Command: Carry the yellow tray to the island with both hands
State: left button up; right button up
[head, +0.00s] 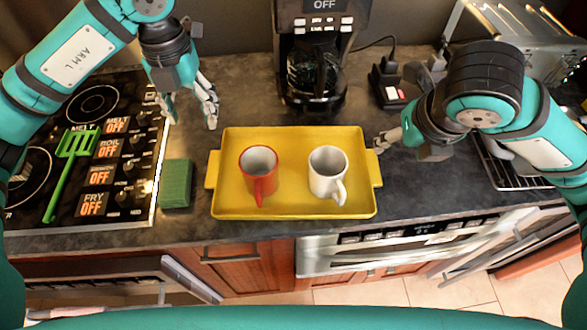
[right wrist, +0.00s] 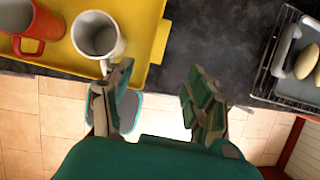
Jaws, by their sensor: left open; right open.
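The yellow tray (head: 295,207) lies flat on the dark counter, with a handle tab at each end. A red mug (head: 258,175) and a white mug (head: 328,174) stand upright on it. My left gripper (head: 192,122) is open above the counter, up and left of the tray, not touching it. My right gripper (head: 383,145) is at the tray's right end near the handle; contact cannot be told. In the right wrist view it is open and empty (right wrist: 163,100), with the tray (right wrist: 140,45), the white mug (right wrist: 97,35) and the red mug (right wrist: 38,25) beyond its fingers.
A green sponge (head: 176,184) lies left of the tray, beside the stove (head: 80,165) with a green spatula (head: 68,165). A coffee maker (head: 316,60) stands behind the tray. A dish rack (head: 505,165) is at the right. A drawer-like appliance (head: 400,245) is below the counter.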

aim_at(214, 167)
pick_arm(q)
jog(key=shift+f, duration=0.1)
pick_arm(e)
jog(key=shift+f, duration=0.1)
pick_arm(q)
notch_tip(214, 167, down, 17)
jog(key=shift+f, duration=0.15)
pick_arm(e)
jog(key=x, duration=1.7)
jog(key=shift+w+a, duration=0.1)
jog(key=shift+w, duration=0.1)
jog(key=shift+c, duration=0.2)
pick_arm(q)
grip_shut()
pick_arm(e)
grip_shut()
pick_arm(q)
jog(key=shift+w, duration=0.1)
